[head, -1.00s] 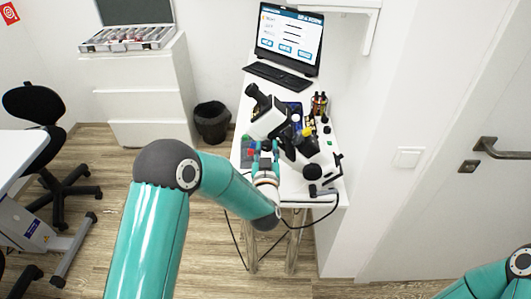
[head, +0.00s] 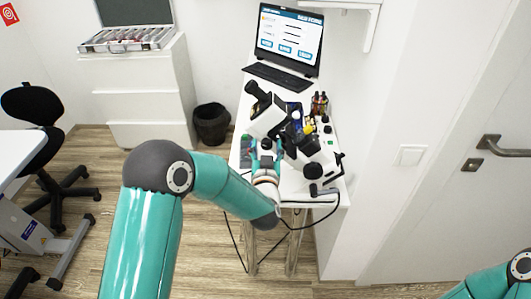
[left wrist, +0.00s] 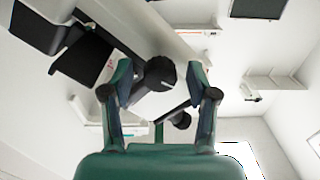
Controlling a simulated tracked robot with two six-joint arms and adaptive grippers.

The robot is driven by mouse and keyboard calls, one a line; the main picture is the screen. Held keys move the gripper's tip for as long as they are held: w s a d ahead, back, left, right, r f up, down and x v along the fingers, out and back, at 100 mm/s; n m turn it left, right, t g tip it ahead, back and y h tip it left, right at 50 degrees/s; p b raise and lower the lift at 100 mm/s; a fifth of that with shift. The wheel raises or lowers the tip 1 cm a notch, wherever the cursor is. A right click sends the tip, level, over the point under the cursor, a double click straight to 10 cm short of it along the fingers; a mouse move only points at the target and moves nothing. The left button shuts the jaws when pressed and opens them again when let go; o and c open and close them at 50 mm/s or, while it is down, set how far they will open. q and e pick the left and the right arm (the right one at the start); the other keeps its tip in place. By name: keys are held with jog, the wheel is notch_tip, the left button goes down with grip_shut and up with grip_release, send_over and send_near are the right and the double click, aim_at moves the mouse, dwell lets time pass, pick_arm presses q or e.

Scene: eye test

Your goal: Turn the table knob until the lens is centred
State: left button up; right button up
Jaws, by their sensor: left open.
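A white and black optical instrument (head: 266,122) with a dark eyepiece stands on the narrow white table (head: 327,200). My left gripper (head: 266,158) is at the instrument's near side. In the left wrist view my left gripper (left wrist: 158,82) is open, with one finger on each side of a round black knob (left wrist: 155,73). I cannot tell whether the fingers touch it. A smaller dark knob (left wrist: 181,120) shows lower down, near the right finger. The lens cannot be made out. My right gripper is out of view; only part of my right arm shows at the lower right.
A laptop (head: 289,42) stands at the table's far end. Small brown bottles (head: 319,104) stand beside the instrument. A black cable hangs over the table's front edge. A waste bin (head: 212,124) and white drawers (head: 145,95) are to the left, a door to the right.

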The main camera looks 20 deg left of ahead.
pick_arm(q)
jog(key=v, duration=1.2)
jog(key=s+a+f+g+h, duration=0.1)
jog(key=s+a+f+g, duration=0.2)
jog(key=f, duration=0.6)
jog(key=s+a+f+g, duration=0.1)
jog(key=a+f+g, duration=0.3)
jog(key=f, duration=0.5)
jog(key=s+d+f+g+h, duration=0.3)
jog(key=s+f+h, duration=0.1)
jog(key=s+f, duration=0.4)
jog(key=s+d+f+g+h, duration=0.4)
jog(key=s+d+g, duration=0.2)
jog(key=s, duration=0.6)
jog(key=shift+d+f+m+g, duration=0.3)
jog(key=shift+d+f+g, duration=0.1)
jog(key=shift+d, duration=0.2)
jog(key=shift+s, duration=0.1)
jog(key=shift+c, duration=0.3)
